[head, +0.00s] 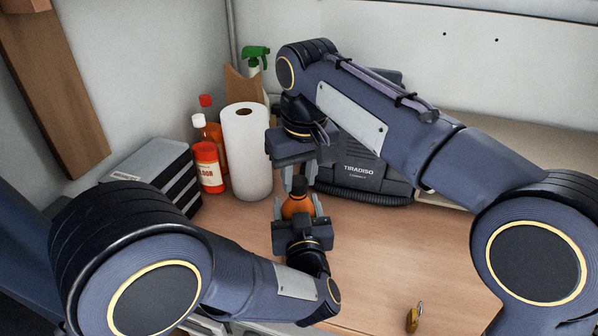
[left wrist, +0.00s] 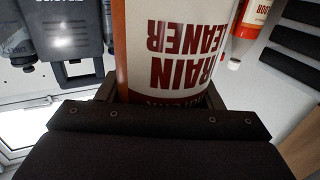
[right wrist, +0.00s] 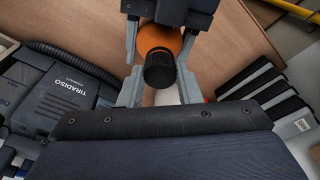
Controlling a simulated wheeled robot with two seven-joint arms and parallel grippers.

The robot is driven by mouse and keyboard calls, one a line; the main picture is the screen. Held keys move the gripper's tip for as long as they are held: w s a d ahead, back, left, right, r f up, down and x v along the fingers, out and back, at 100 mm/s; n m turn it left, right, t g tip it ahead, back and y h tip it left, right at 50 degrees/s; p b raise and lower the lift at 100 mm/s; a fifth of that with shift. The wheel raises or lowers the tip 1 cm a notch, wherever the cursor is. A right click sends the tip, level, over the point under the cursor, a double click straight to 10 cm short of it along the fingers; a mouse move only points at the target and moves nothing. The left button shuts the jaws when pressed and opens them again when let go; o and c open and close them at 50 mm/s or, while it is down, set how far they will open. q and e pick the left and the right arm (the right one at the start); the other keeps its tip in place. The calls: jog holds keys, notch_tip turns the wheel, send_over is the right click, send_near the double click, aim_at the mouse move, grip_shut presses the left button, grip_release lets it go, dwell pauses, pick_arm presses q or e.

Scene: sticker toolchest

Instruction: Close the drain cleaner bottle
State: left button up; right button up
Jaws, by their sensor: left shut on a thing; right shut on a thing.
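The drain cleaner bottle (head: 296,207) is orange with a black cap (head: 299,184) on its top. My left gripper (head: 295,212) is shut on the bottle's body from the front. In the left wrist view the bottle's label (left wrist: 175,55) reads "DRAIN CLEANER" upside down, close to the camera. My right gripper (head: 299,178) points down from above and is shut on the black cap. In the right wrist view the cap (right wrist: 160,70) lies between its grey fingers, with the orange shoulder (right wrist: 158,40) behind it. How tightly the cap sits on the neck cannot be told.
A paper towel roll (head: 245,150), a red bottle with a white cap (head: 207,165) and a black-and-grey drawer box (head: 150,170) stand left of the bottle. A dark TIRADISO case (head: 360,170) stands behind. A small yellow object (head: 413,320) lies front right. The right tabletop is clear.

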pick_arm(q)
grip_shut()
pick_arm(e)
jog(key=m, duration=0.2)
jog(key=shift+a+m+h, duration=0.1)
jog(key=shift+m+h, duration=0.2)
jog(key=shift+m, duration=0.1)
jog(key=m, duration=0.5)
jog(key=shift+a+h, duration=0.15)
jog(key=shift+h, duration=0.25)
jog(key=m, duration=0.5)
jog(key=shift+a+f+h, duration=0.1)
jog(key=shift+h, duration=0.2)
jog(key=m, duration=0.3)
jog(key=m+g, duration=0.1)
jog(key=m, duration=0.1)
jog(key=shift+w+m, duration=0.2)
jog(key=shift+m, duration=0.2)
jog(key=m, duration=0.2)
jog(key=shift+m+h, duration=0.3)
jog(key=m, duration=0.2)
jog(key=m+g, duration=0.1)
jog(key=m, duration=0.2)
jog(key=shift+w+m, duration=0.2)
jog(key=shift+m, duration=0.1)
jog(key=m, duration=0.5)
jog(key=shift+g, duration=0.4)
jog(key=m+y, duration=0.1)
jog(key=m, duration=0.2)
jog(key=shift+m, duration=0.4)
